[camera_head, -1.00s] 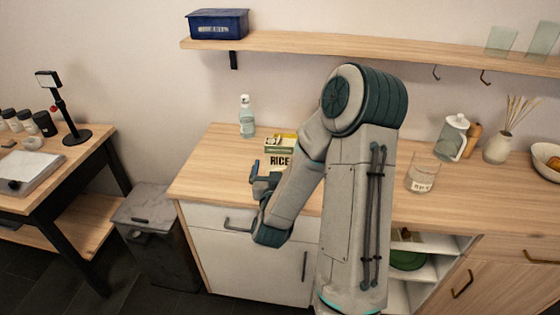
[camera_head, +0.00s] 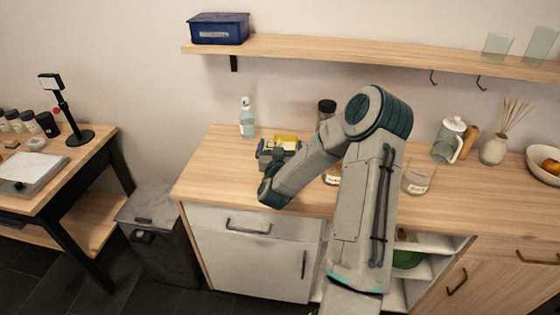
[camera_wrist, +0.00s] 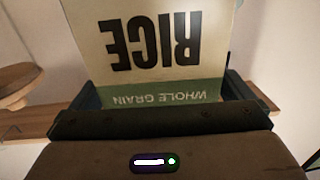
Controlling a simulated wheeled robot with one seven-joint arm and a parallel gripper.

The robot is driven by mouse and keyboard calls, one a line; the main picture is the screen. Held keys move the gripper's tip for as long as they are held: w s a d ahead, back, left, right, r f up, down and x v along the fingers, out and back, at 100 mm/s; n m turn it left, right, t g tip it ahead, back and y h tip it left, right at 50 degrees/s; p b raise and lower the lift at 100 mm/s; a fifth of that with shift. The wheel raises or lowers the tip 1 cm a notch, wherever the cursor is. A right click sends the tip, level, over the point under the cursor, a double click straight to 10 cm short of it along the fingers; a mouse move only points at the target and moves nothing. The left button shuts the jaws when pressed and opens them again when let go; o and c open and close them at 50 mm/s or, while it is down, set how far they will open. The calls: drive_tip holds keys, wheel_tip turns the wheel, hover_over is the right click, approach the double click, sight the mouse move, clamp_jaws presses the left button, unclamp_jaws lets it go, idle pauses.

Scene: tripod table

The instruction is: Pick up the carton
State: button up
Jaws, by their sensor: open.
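In the wrist view my gripper (camera_wrist: 160,92) is open, with one finger at each side of the carton's green-banded end. I cannot tell whether the fingers touch it.
A clear bottle (camera_head: 247,118) stands left of the carton. A dark-lidded jar (camera_head: 326,109) is to the right, partly behind my arm. A shelf (camera_head: 330,47) runs above.

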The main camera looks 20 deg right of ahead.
drive_tip(key=shift+w+d, duration=0.3)
drive_tip(key=shift+w, duration=0.25)
drive_tip(key=c, duration=1.4)
drive_tip(key=shift+o, duration=0.2)
drive_tip(key=shift+r, duration=0.1)
